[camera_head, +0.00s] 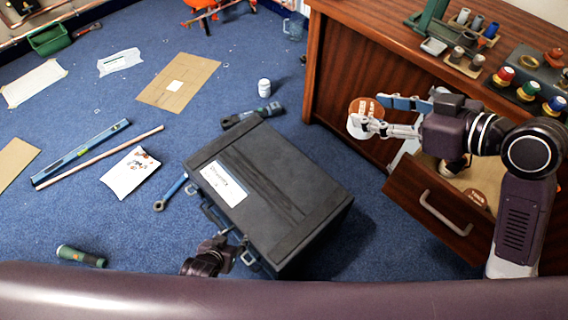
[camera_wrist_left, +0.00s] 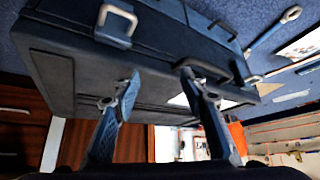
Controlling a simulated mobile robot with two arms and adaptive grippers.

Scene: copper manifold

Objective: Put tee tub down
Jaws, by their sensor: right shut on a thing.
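The tee tub (camera_head: 359,117), a small round white tub with a copper-brown face, is tilted on its side in the air beside the wooden bench. My right gripper (camera_head: 372,116) is shut on it, with fingers on its upper and lower sides. It is held left of and above an open drawer (camera_head: 428,213). My left gripper (camera_head: 228,240) is low by the handle side of a black case (camera_head: 290,185). In the left wrist view its two fingers (camera_wrist_left: 158,82) are apart, with nothing seen between them, close to the case (camera_wrist_left: 60,80).
The open drawer holds a brown round piece (camera_head: 476,198) and other partly hidden items. Paint pots (camera_head: 503,76) and small tools crowd the bench top (camera_head: 385,12). A level (camera_head: 80,154), cardboard (camera_head: 180,82) and a white bottle (camera_head: 264,88) are on the blue carpet.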

